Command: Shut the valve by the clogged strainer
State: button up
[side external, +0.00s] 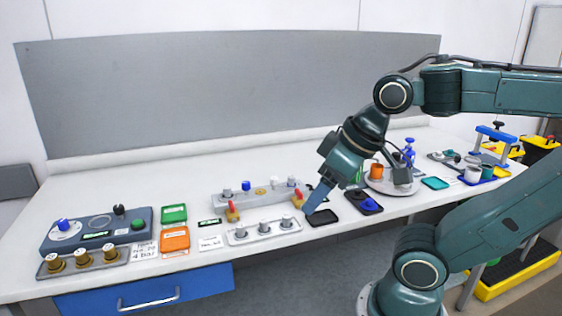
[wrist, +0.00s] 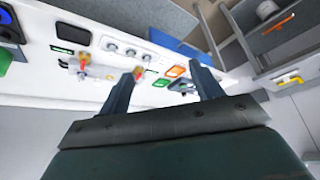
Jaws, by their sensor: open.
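Two small valves with red handles and yellow bodies stand at the ends of a long grey block (side external: 262,192): a left valve (side external: 232,211) and a right valve (side external: 297,198). The wrist view shows the left valve (wrist: 138,73) close to one finger and the right valve (wrist: 83,60) farther left. I cannot tell which strainer is clogged; no strainer is clearly recognizable. My gripper (side external: 313,207) is near the right valve in the side view, tilted down above the bench. In the wrist view my gripper (wrist: 165,72) has its fingers apart, with nothing held between them.
A silver-knobbed plate (side external: 262,232) lies in front of the block. Orange (side external: 175,239) and green (side external: 173,213) trays and a control box (side external: 96,232) are at left. A black tray (side external: 323,217) and a round turntable (side external: 393,184) are at right. The bench's rear strip is mostly clear.

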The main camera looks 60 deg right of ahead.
jog(key=shift+w+d+r, duration=0.15)
jog(key=shift+w, duration=0.1)
jog(key=c, duration=0.3)
jog(key=w+d, duration=0.1)
jog(key=w+d+r+m+g, duration=0.1)
jog(key=w+d, duration=0.1)
jog(key=w+d+m, duration=0.1)
jog(key=w, duration=0.1)
jog(key=shift+w+d+r+g+h, duration=0.2)
jog(key=shift+r+g+h, duration=0.1)
jog(key=shift+r+h, duration=0.1)
jog(key=c, duration=0.3)
jog(key=m+g, duration=0.4)
jog(key=m, duration=0.3)
send_over(299, 191)
notch_tip(299, 191, down, 7)
jog(key=shift+r+y, duration=0.15)
jog(key=shift+y, duration=0.25)
notch_tip(299, 191, down, 14)
jog(key=shift+r, duration=0.1)
jog(key=shift+c, duration=0.4)
